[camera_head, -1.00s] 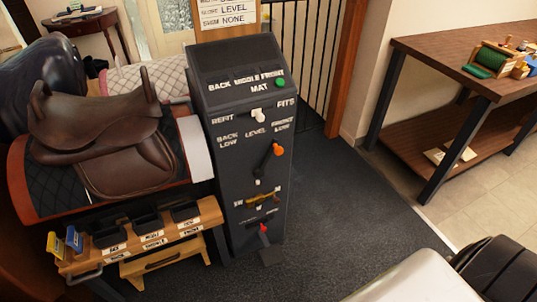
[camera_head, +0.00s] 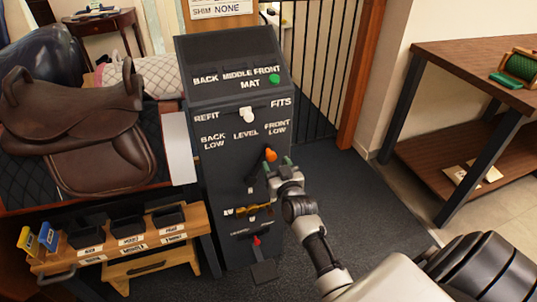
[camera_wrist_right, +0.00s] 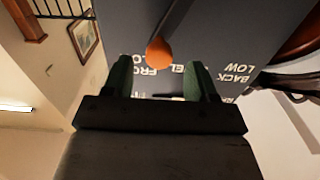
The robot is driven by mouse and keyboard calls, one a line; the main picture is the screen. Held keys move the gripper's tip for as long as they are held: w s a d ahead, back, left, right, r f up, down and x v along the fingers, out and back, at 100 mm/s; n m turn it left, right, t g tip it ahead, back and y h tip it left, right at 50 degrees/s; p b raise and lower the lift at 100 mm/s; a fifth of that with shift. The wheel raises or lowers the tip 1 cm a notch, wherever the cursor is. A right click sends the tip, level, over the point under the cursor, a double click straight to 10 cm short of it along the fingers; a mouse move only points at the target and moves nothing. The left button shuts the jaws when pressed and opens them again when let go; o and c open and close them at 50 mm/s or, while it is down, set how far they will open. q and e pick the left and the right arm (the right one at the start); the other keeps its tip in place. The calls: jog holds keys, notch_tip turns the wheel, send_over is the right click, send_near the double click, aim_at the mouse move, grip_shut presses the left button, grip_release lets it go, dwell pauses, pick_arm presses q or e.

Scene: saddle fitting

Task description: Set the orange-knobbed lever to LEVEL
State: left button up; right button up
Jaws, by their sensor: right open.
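The orange knob (camera_head: 270,154) tops a dark lever on the front of the dark control stand (camera_head: 215,175). The lever leans up and right, toward the FRONT LOW label (camera_head: 277,127); the LEVEL label (camera_head: 245,134) is left of that. My right gripper (camera_head: 279,167) is open just below and right of the knob. In the right wrist view the knob (camera_wrist_right: 159,53) lies just beyond the gap between the green-padded fingertips (camera_wrist_right: 160,70), apparently not gripped. The gripper hides part of the lever's surroundings. My left gripper is not in view.
The stand also carries a white knob (camera_head: 248,115), a green button (camera_head: 275,79), a yellow slider (camera_head: 254,209) and a red-tipped lever (camera_head: 256,240). A brown saddle (camera_head: 80,130) sits on a rack at left. A wooden tray bench (camera_head: 150,265) stands below it. Floor right of the stand is clear.

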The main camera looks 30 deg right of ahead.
aim_at(272, 159)
jog(key=x, duration=0.4)
jog(key=shift+w+d, duration=0.15)
jog(key=shift+w, duration=0.2)
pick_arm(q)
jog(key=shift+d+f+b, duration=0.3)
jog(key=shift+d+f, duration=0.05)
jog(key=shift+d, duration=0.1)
pick_arm(e)
jog(key=shift+x, duration=0.8)
jog(key=shift+c, duration=0.3)
